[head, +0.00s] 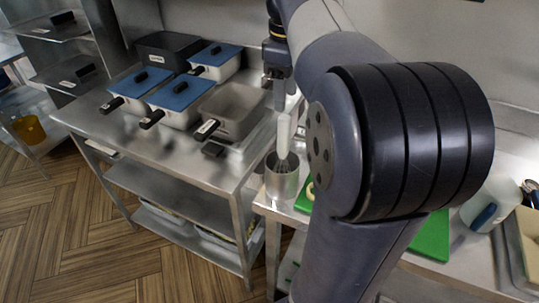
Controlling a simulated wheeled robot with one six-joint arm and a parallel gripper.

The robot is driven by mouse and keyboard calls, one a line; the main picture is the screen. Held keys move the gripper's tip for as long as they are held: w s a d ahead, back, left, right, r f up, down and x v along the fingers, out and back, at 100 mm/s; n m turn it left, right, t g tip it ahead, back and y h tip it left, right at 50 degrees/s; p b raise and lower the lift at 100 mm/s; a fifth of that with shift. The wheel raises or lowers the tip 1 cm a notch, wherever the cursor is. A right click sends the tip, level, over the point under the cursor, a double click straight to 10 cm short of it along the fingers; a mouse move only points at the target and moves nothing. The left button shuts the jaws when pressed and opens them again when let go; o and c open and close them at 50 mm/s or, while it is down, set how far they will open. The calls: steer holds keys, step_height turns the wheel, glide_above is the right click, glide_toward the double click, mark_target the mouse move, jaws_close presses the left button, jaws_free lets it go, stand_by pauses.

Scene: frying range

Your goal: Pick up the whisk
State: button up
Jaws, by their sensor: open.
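The whisk (284,137) stands upright in a metal pot (281,184), its white handle up and its wire end partly inside the pot. My gripper (280,103) hangs above the whisk, pointing down, with its fingertips close to the top of the handle. It is open. I cannot tell from this view whether the fingers are beside the handle or just above it. My own arm covers the area to the right of the whisk.
A green board (431,238) lies behind my arm. A white container (490,203) and a tray (510,255) are at right.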

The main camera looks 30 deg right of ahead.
mark_target(284, 131)
steer(key=f, duration=0.4)
steer(key=shift+s, duration=0.2)
steer(key=shift+a+f+b, duration=0.15)
steer(key=shift+f+b, duration=0.25)
steer(key=shift+f, duration=2.75)
steer(key=c, duration=1.1)
